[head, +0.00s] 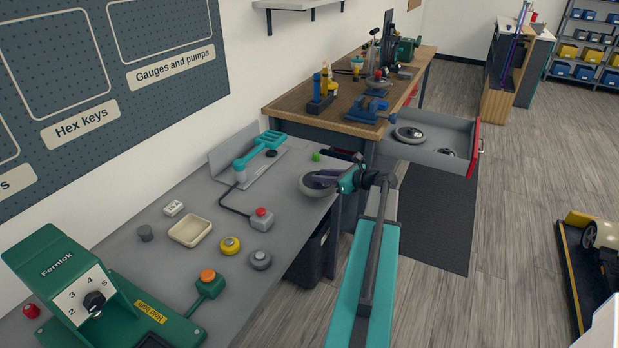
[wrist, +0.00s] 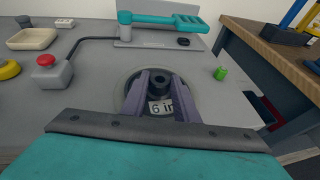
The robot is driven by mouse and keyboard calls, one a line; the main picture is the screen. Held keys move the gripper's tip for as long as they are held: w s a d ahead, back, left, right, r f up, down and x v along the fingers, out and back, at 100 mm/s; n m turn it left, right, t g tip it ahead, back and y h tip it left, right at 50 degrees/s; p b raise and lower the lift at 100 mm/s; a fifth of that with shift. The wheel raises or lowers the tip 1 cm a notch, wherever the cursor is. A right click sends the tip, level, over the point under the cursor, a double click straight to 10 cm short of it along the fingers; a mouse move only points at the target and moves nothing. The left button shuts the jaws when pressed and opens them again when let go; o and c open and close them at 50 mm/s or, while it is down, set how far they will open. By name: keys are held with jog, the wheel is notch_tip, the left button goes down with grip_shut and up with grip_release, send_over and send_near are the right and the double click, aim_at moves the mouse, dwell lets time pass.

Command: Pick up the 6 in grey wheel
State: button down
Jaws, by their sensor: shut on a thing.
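The grey wheel (wrist: 186,113) marked "6 in" lies at the edge of the grey workbench in the wrist view, with a dark hub in its middle. It also shows in the head view (head: 312,188), partly covered by my gripper. My gripper (wrist: 161,88) reaches over the wheel, and its two fingers are shut on the hub. In the head view my gripper (head: 328,178) is at the bench's right end. I cannot tell whether the wheel is touching the bench top or just above it.
A teal fixture (head: 262,147), a red button box (head: 261,218), a beige tray (head: 190,231) and a small green cylinder (head: 316,156) are on the grey bench. An open drawer (head: 462,137) holding another wheel (head: 409,134) juts out beyond. A wooden workbench (head: 290,103) stands behind.

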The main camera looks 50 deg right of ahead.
jog(key=shift+s+d+r+b, duration=0.15)
jog(key=shift+s+d, duration=0.25)
jog(key=shift+s, duration=0.45)
jog(key=shift+s+d+r+b, duration=0.15)
jog(key=shift+s+d, duration=0.2)
jog(key=shift+s, duration=0.55)
jog(key=shift+s+d+b, duration=0.15)
jog(key=shift+s+d, duration=0.25)
jog(key=shift+s, duration=0.45)
